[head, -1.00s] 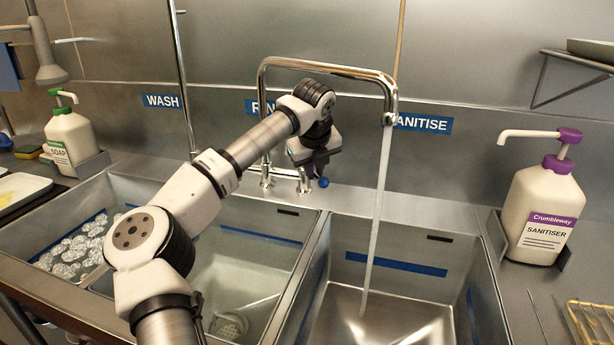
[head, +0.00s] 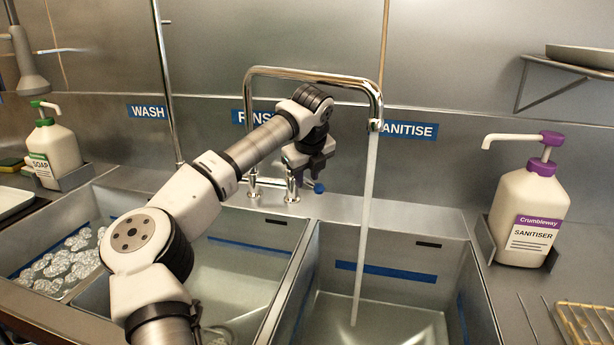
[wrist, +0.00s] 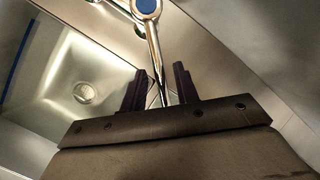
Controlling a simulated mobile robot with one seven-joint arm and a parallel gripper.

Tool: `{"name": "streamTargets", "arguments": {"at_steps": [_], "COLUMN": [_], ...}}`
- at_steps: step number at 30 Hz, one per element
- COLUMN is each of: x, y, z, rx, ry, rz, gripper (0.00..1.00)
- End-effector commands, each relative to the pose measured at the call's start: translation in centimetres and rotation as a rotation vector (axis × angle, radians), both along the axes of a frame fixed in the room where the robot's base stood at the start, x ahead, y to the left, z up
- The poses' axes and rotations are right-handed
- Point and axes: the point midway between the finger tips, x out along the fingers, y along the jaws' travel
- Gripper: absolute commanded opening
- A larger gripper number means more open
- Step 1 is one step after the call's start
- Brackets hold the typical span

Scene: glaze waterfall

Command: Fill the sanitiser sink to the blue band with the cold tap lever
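The sanitiser sink (head: 455,275) is at the lower right in the head view, with a blue band (head: 385,271) around its inside walls. A stream of water (head: 366,220) falls into it from the tap spout (head: 376,125). The water surface looks below the band. The cold tap lever with a blue end (head: 319,188) is behind the sinks, beside my gripper (head: 312,170). In the wrist view the blue-capped lever (wrist: 150,30) runs down between the two dark fingers of my gripper (wrist: 160,90). The fingers stand apart on either side of it, with visible gaps.
The rinse sink (head: 225,275) is to the left, and the wash sink (head: 60,265) beyond it holds suds. A sanitiser pump bottle (head: 530,215) stands right of the sanitiser sink. A wire rack (head: 590,325) is at the lower right. A soap bottle (head: 55,150) is at the left.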

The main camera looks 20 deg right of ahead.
Motion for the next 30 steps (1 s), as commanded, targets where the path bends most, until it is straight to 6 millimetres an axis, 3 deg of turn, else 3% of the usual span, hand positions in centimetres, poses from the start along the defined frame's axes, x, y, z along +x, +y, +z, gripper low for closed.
{"name": "streamTargets", "arguments": {"at_steps": [9,14,30], "x": [-0.1,-0.6,-10.4], "y": [0.0,0.1,2.5], "z": [-0.1,1.0,0.8], "rx": [0.002,0.002,0.003], "ry": [0.002,-0.001,0.0], "rz": [-0.001,0.0,-0.002], "gripper": [0.34,0.34,0.34]}}
